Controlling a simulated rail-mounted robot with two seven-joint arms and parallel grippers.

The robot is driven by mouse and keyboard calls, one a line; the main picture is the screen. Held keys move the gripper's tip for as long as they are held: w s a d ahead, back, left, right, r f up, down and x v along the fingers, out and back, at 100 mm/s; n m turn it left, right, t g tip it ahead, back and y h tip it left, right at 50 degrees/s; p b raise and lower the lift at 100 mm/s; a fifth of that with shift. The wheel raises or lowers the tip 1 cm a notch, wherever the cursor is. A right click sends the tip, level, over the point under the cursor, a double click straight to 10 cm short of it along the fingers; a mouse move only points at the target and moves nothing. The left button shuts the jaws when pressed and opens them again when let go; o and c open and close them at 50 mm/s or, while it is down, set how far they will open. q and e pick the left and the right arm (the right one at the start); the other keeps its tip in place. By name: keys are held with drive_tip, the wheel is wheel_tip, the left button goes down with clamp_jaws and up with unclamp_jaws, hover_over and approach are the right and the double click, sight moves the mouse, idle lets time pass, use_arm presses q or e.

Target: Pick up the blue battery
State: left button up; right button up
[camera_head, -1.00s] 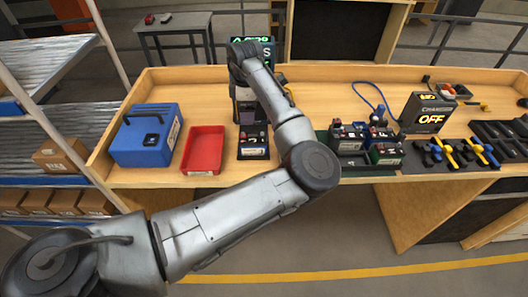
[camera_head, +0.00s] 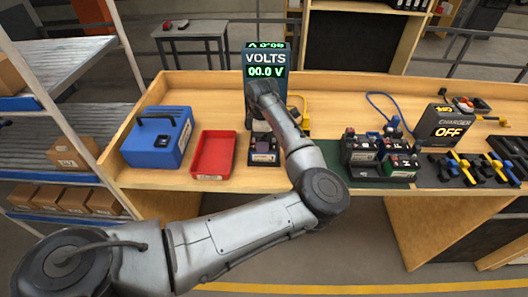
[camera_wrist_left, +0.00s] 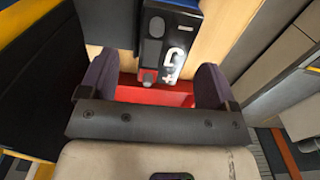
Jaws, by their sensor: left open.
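A battery with a black top, white marks and a blue edge (camera_wrist_left: 165,45) shows in the left wrist view, ahead of and between my finger pads. In the head view a battery (camera_head: 263,157) with a pale label sits on the dark cradle in front of the voltmeter, partly covered by my arm. My left gripper (camera_wrist_left: 153,82) is open, its two purple pads on either side with gaps to the battery. My right gripper is not in view.
The voltmeter (camera_head: 266,60) reads 00.0 V behind the cradle. A red tray (camera_head: 213,175) and a blue case (camera_head: 158,138) stand left.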

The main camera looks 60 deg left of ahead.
sight(271, 156)
use_arm(q)
wheel_tip(271, 156, down, 4)
drive_tip(key=shift+s+d+f+b, duration=0.1)
drive_tip(key=shift+f+b, duration=0.15)
drive_tip(key=shift+b, duration=0.1)
drive_tip(key=c, duration=1.1)
drive_tip(key=shift+c, duration=0.2)
drive_tip(key=shift+r, duration=0.1)
